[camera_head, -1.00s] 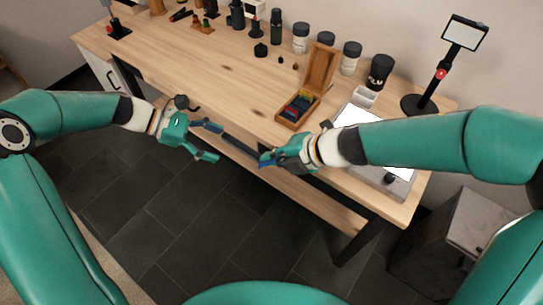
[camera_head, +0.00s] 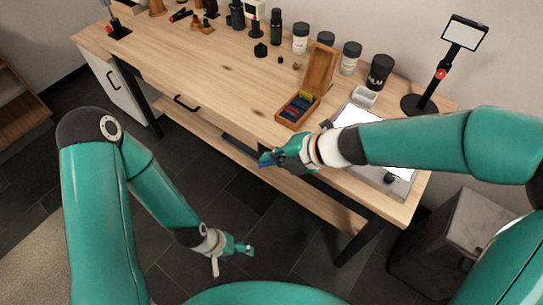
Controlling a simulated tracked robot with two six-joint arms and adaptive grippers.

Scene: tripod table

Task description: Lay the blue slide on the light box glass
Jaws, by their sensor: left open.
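The blue slide (camera_head: 264,161) is at the tip of my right gripper (camera_head: 270,158), which looks shut on it. That gripper is over the table's front edge, left of the light box. The light box (camera_head: 398,187) lies flat at the right end of the table. Its bright white glass (camera_head: 352,116) is partly hidden behind my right forearm. My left gripper (camera_head: 249,246) is open and empty, low in front of the table over the dark floor, well away from the slide.
An open wooden slide box (camera_head: 287,122) with coloured slides stands left of the light box. A small white tray (camera_head: 364,96) and a black stand (camera_head: 418,104) are behind it. Jars (camera_head: 350,57) line the back. The table's (camera_head: 200,75) left middle is clear.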

